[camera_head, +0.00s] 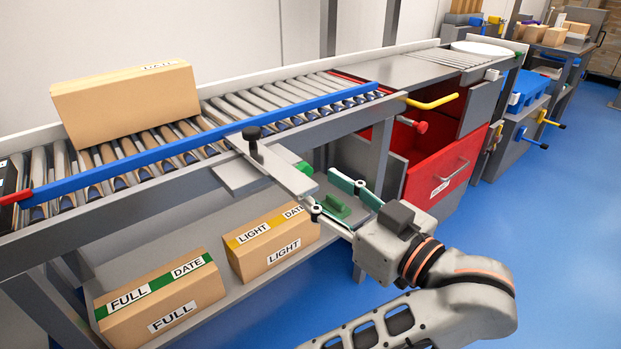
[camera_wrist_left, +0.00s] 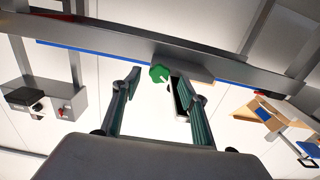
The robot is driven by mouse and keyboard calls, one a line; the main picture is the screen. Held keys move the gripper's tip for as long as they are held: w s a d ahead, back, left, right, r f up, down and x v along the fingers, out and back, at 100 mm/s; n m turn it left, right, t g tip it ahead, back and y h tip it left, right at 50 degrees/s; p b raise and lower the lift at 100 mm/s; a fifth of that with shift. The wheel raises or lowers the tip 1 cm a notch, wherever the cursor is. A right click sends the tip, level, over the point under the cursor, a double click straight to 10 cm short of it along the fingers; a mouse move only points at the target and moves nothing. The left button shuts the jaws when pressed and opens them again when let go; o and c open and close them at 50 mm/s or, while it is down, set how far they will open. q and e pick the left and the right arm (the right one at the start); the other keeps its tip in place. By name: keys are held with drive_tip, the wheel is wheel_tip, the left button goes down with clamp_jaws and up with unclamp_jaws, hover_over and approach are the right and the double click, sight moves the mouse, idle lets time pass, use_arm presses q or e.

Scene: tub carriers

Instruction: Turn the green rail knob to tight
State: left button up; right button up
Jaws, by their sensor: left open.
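The green rail knob (camera_head: 305,168) sits at the near end of a grey bracket (camera_head: 280,168) on the conveyor's front side. In the left wrist view the knob (camera_wrist_left: 160,73) is lobed, with a pale mark on its face. My left gripper (camera_head: 323,191) is open, its green-padded fingers pointing at the knob. In the left wrist view the knob appears between the fingertips (camera_wrist_left: 158,84), close to their ends; I see no finger closed on it. Whether the pads touch it cannot be told. My right gripper is not in view.
The blue guide rail (camera_head: 150,158) runs along the roller conveyor, with a large carton (camera_head: 125,103) behind it. A black knob (camera_head: 251,133) stands on the bracket. Cartons marked FULL (camera_head: 160,297) and LIGHT (camera_head: 272,243) lie on the lower shelf. A red drawer (camera_head: 440,175) is at right.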

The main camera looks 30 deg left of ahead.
use_arm(q)
drive_tip(key=x, duration=0.4)
drive_tip(key=shift+a, duration=0.2)
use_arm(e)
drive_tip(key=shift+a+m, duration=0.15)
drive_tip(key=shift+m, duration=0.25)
use_arm(q)
drive_tip(key=c, duration=1.1)
drive_tip(key=shift+s+m, duration=0.1)
drive_tip(key=shift+m, duration=2.8)
drive_tip(key=o, duration=1.1)
